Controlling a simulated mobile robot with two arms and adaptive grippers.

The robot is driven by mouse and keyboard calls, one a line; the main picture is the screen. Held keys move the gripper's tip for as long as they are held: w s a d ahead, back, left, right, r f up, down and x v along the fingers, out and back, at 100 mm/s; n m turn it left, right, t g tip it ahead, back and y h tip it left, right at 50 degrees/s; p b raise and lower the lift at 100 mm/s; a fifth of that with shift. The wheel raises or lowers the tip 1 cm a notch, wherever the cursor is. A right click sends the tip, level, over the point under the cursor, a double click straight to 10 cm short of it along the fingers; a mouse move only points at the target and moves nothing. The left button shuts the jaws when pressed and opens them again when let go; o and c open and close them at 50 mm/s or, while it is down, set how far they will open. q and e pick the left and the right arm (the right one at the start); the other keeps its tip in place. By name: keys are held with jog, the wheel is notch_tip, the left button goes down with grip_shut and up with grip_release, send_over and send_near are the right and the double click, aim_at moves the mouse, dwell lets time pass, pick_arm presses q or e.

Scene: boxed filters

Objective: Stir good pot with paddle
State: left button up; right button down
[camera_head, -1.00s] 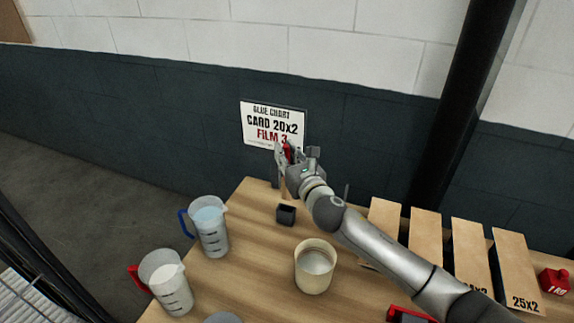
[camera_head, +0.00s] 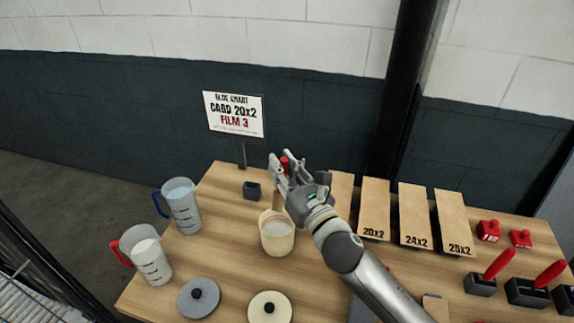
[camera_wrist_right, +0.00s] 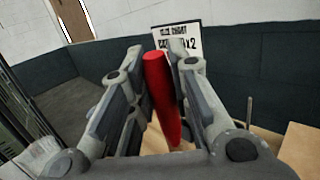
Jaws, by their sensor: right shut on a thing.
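My right gripper (camera_head: 281,164) is shut on the red handle of the paddle (camera_head: 284,165); the handle also stands between the fingers in the right wrist view (camera_wrist_right: 164,95). The paddle's pale wooden lower part hangs down at the back rim of the cream pot (camera_head: 277,240). How far its end reaches into the pot is hard to tell. The pot stands open on the wooden table (camera_head: 225,255) and holds pale contents. My left gripper is not in view.
A blue-handled jug (camera_head: 182,208) and a red-handled jug (camera_head: 146,258) stand at left. A grey lid (camera_head: 184,301) and a cream lid (camera_head: 258,307) lie in front. A small black holder (camera_head: 252,192) and a sign (camera_head: 234,114) are behind. Labelled boxes (camera_head: 414,215) lie at right.

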aim_at(282, 206)
jog(key=shift+f+b, duration=0.7)
jog(key=shift+f, duration=0.25)
notch_tip(282, 206, down, 3)
jog(key=b, duration=0.3)
jog(key=shift+f, duration=0.2)
notch_tip(282, 206, down, 9)
jog(key=b, duration=0.7)
jog(key=shift+r, duration=0.2)
